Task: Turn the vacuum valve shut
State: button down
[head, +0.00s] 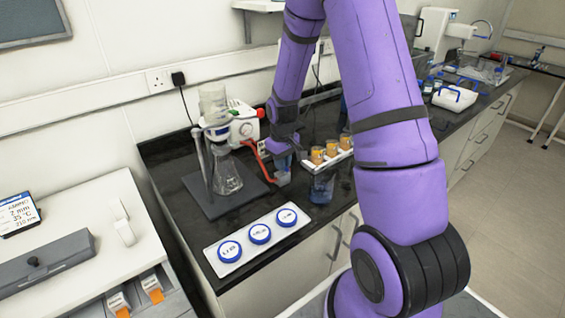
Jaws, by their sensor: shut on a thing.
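The vacuum valve's red handle (262,168) reaches forward and down from the front of a white and red pump unit (235,124) on the black bench. My gripper (283,178) points down at the handle's outer end, right of the glass flask. Its jaws are shut on the handle's end, though the fingers are small and the contact is partly hidden. How far the valve is turned cannot be told from this view.
A glass flask (228,178) stands on a dark stand base left of my gripper. A rack with orange-topped columns (318,155) and a blue-tinted beaker (321,189) are close on its right. A white tray (236,262) with three blue-ringed discs lies in front.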

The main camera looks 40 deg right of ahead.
jog(key=shift+m, duration=0.6)
jog(key=c, duration=1.2)
grip_release()
jog(key=shift+o, duration=0.2)
